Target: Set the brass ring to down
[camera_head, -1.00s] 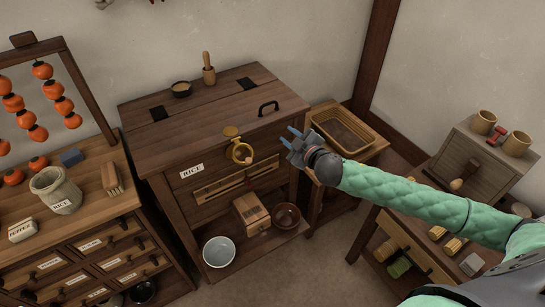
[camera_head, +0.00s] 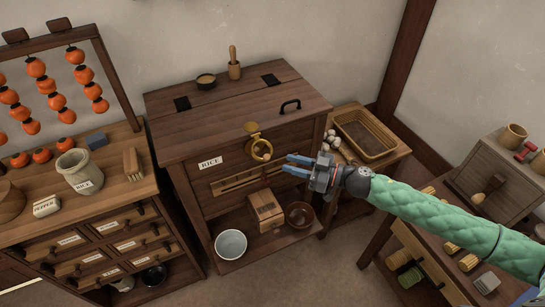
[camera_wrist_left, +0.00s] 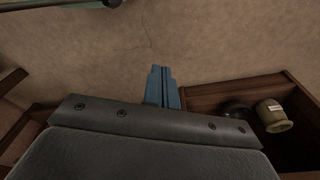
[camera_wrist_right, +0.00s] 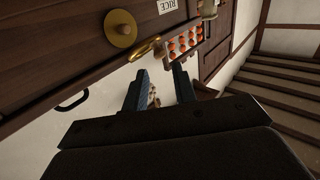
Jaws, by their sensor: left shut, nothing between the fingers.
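In the right wrist view the ring (camera_wrist_right: 145,48) shows nearly edge-on, beside the brass boss (camera_wrist_right: 120,28). My right gripper (camera_head: 287,164) is just right of the ring, apart from it, with its blue fingers pointing left. It is open and empty; its fingers (camera_wrist_right: 158,82) stand apart in the right wrist view. My left gripper (camera_wrist_left: 162,70) shows only in the left wrist view, with its blue fingers together and nothing between them.
Below the ring, the chest's lower shelf holds a small wooden box (camera_head: 265,211), a white bowl (camera_head: 231,244) and a brown bowl (camera_head: 299,214). A side table with a tray (camera_head: 366,135) stands right of the chest. A drawer cabinet (camera_head: 110,240) stands left.

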